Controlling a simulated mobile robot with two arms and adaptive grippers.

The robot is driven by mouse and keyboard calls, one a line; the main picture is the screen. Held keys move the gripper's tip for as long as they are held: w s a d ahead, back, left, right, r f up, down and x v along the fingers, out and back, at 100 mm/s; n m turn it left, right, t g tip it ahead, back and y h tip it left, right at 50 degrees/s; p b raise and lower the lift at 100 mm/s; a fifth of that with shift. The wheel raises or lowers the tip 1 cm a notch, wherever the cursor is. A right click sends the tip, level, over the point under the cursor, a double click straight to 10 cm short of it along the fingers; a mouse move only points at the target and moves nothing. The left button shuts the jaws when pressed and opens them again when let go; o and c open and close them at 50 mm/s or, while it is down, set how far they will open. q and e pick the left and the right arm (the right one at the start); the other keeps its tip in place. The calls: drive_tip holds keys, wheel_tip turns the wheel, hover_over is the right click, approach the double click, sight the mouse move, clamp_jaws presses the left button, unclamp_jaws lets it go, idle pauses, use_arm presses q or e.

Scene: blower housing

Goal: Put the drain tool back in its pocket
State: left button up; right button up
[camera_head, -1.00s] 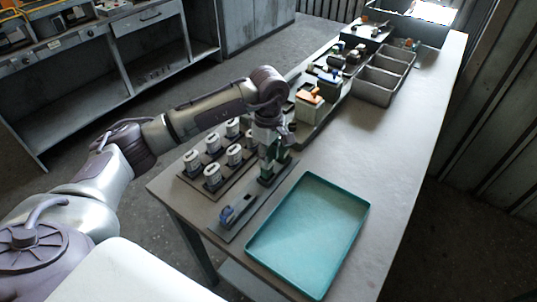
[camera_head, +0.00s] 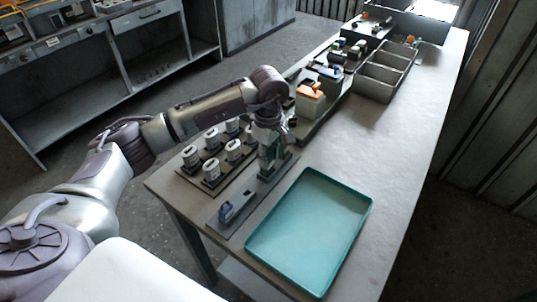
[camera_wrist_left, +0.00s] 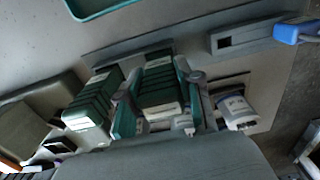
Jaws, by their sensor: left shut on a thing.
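My left gripper (camera_head: 268,163) is low over a long grey strip (camera_head: 231,226) on the table. In the left wrist view its two fingers (camera_wrist_left: 158,103) are closed on a dark green ribbed piece (camera_wrist_left: 160,85) with a pale end. A similar green ribbed piece (camera_wrist_left: 93,102) lies beside the fingers. A blue-ended part (camera_head: 226,211) sits at the near end of the strip; it also shows in the left wrist view (camera_wrist_left: 292,32), beside a grey block with a dark slot (camera_wrist_left: 226,42). I cannot tell for sure which piece is the drain tool. My right gripper is out of view.
A teal tray (camera_head: 312,228) lies right of the strip. Several white canisters (camera_head: 211,170) stand on a plate to the left. A box with an orange top (camera_head: 309,98) and grey bins (camera_head: 380,80) stand farther back. The table's right side is clear.

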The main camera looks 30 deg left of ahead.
use_arm(q)
drive_tip(key=shift+f, duration=0.3)
drive_tip(key=o, duration=1)
drive_tip(key=shift+r, duration=0.1)
wheel_tip(320, 180, up, 12)
drive_tip(key=shift+f, duration=0.1)
